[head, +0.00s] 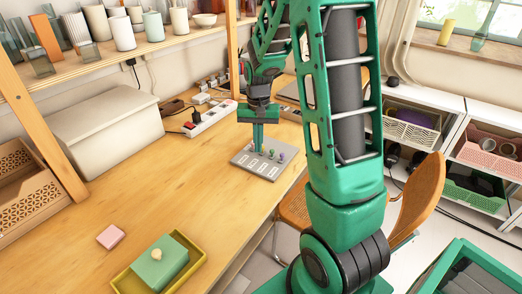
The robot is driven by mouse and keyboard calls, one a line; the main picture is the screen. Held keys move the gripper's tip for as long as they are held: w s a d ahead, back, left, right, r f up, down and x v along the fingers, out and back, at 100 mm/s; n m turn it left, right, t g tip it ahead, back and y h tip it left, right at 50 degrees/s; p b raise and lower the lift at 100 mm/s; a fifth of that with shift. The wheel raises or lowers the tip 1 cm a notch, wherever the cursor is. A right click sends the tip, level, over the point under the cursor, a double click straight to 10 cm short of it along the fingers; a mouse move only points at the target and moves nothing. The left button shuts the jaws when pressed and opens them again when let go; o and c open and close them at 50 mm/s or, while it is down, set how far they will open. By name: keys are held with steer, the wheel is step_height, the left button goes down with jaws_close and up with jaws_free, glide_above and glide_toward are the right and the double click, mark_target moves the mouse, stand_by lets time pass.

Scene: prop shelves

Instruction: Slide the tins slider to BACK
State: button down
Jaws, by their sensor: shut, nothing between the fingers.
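A grey slider panel (258,173) lies flat on the wooden table, near its right edge. Several small knobs stand on its far half, including a green one and a purple one (281,157). Pale label plates lie along its near side, but their words are too small to read, so I cannot tell which slider is the tins one. My gripper (259,149) points down over the panel's far left part, shut and empty. Its fingertips are close to the knobs. Whether they touch one is unclear, and the fingers hide part of the panel there.
A white power strip (211,118) with plugs lies behind the panel on the left. A large pale box (104,133) stands further left. A yellow tray (126,282) with a green block and a pink block (111,236) lie in front. The table's middle is clear.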

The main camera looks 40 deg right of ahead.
steer(key=shift+f, duration=1.05)
steer(key=shift+r, duration=0.25)
steer(key=shift+r, duration=0.15)
steer(key=shift+w+d, duration=0.4)
steer(key=shift+d, duration=0.55)
steer(key=shift+w+d, duration=0.35)
steer(key=shift+d, duration=0.55)
steer(key=shift+w+d, duration=0.4)
steer(key=shift+d, duration=0.55)
steer(key=shift+a, duration=0.15)
steer(key=shift+s+a, duration=0.15)
steer(key=shift+a, duration=0.1)
